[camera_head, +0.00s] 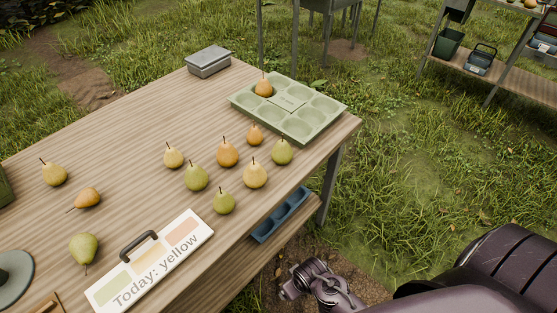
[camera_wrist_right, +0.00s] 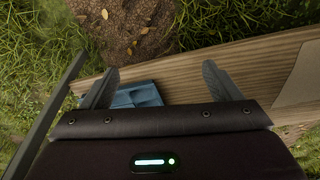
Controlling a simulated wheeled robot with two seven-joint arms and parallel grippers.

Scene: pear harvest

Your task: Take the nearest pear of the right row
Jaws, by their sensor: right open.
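The nearest stands upright, stem up, just beyond the sign's right end. My right gripper (camera_wrist_right: 161,66) is open and empty in the right wrist view, its two fingers spread wide. No pear shows between them; ground, the table edge and part of a blue tray (camera_wrist_right: 138,95) lie beyond. My left gripper is not in view.
More pears stand left of the row, including an orange one (camera_head: 227,154). A green tray (camera_head: 336,107) holds one orange pear. A sign reading "Today: yellow" (camera_head: 150,262) lies in front. The blue tray (camera_head: 268,228) sits on a lower shelf below the table edge.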

